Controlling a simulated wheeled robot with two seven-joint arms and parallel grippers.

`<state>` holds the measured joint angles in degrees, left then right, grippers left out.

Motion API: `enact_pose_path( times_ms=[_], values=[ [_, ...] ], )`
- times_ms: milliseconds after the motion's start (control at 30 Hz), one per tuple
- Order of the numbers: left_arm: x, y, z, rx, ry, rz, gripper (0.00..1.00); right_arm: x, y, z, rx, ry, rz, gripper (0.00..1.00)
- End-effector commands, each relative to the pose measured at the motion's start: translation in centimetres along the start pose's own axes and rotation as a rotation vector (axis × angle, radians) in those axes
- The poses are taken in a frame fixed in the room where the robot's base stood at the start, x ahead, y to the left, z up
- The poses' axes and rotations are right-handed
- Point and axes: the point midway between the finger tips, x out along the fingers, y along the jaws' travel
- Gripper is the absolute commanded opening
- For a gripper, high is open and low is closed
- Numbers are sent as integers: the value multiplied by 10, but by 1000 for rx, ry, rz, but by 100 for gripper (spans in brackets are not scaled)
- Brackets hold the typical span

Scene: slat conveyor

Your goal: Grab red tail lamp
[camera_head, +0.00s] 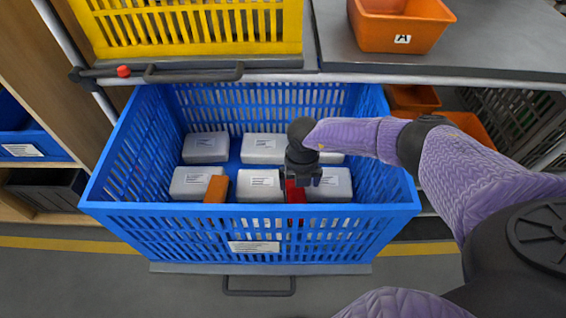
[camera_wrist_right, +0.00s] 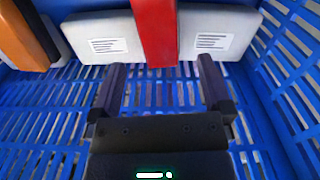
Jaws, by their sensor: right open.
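The red tail lamp (camera_head: 295,193) stands in the blue crate (camera_head: 150,218), between two white boxes in the front row. In the head view my right gripper partly hides it. In the right wrist view the red lamp (camera_wrist_right: 155,32) is upright at the top centre, beyond the fingertips. My right gripper (camera_wrist_right: 160,78) is open and empty, with its two fingers pointing toward the lamp and the lamp roughly between their lines. In the head view the right gripper (camera_head: 303,180) is inside the crate. My left gripper is not seen.
White labelled boxes (camera_head: 258,186) flank the lamp, with more behind. An orange block (camera_head: 216,189) stands to the left. The crate's slatted walls enclose the gripper. A yellow crate (camera_head: 200,30) and an orange bin (camera_head: 400,28) sit on the surface above.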

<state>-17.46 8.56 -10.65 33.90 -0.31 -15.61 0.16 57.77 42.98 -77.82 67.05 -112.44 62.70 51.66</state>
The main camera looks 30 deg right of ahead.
Motion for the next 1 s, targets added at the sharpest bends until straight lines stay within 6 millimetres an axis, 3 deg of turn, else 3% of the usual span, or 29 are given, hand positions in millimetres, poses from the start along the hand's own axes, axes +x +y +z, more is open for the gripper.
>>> enact_pose_path(
  times_ms=[567,800,1000],
  values=[
    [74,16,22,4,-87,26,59,104,2,2,0,9,-5,100],
    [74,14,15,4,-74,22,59,102,2,3,1,2,-1,100],
    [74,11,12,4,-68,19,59,102,2,3,1,3,0,58]
  ],
)
